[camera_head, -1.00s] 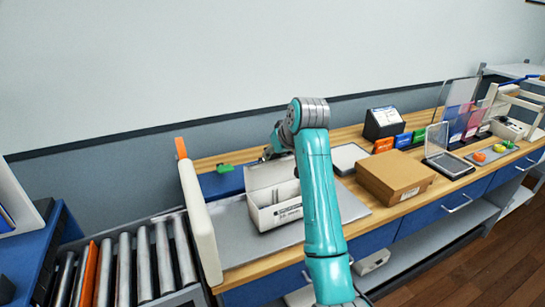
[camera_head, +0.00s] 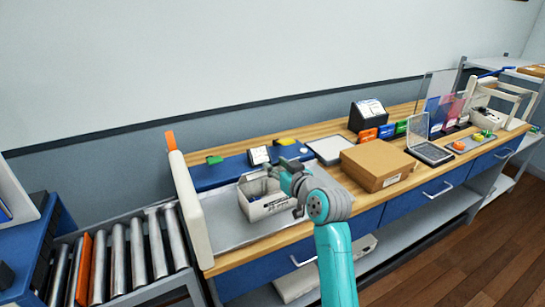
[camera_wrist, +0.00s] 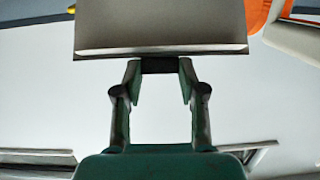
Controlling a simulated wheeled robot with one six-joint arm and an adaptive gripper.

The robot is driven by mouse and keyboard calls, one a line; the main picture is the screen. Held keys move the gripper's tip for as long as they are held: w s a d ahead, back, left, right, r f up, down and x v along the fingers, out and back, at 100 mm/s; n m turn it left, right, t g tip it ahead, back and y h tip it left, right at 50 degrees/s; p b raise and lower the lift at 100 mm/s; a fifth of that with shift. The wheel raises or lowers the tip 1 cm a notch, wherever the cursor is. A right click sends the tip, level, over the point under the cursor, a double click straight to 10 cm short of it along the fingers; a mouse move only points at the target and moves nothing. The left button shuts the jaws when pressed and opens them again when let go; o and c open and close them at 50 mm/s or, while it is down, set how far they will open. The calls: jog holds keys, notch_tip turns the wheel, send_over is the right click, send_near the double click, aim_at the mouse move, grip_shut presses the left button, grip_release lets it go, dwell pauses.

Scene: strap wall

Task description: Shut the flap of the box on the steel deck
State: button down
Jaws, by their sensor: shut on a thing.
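The white box (camera_head: 265,207) stands on the steel deck (camera_head: 222,232) with its inside partly visible. My gripper (camera_head: 274,170) is over the box's back right part and, with my arm, hides some of it. In the wrist view, my gripper (camera_wrist: 160,72) is shut on a dark piece (camera_wrist: 160,65) at the edge of a grey-beige panel (camera_wrist: 160,28), which looks like the box's flap. In the head view the flap is mostly hidden, so its angle is hard to tell.
A cream side panel with an orange top (camera_head: 170,140) stands left of the deck. A brown carton (camera_head: 378,165) sits to the right. Behind is a blue ledge (camera_head: 212,177) with small items. Rollers (camera_head: 140,250) lie at the left.

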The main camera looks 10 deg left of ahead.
jog(key=shift+s+d+f+t+y, duration=0.4)
jog(key=shift+s+f, duration=0.15)
jog(key=shift+f, duration=0.7)
jog(key=shift+s+d+f+t+y, duration=0.4)
jog(key=shift+s+f, duration=0.1)
jog(key=shift+f, duration=0.8)
jog(key=shift+s+d+f+t+y, duration=0.35)
jog(key=shift+s+f, duration=0.2)
jog(key=shift+f, duration=0.7)
jog(key=c, duration=0.6)
grip_release()
jog(key=shift+c, duration=0.2)
jog(key=shift+r+t, duration=0.1)
jog(key=shift+t, duration=0.15)
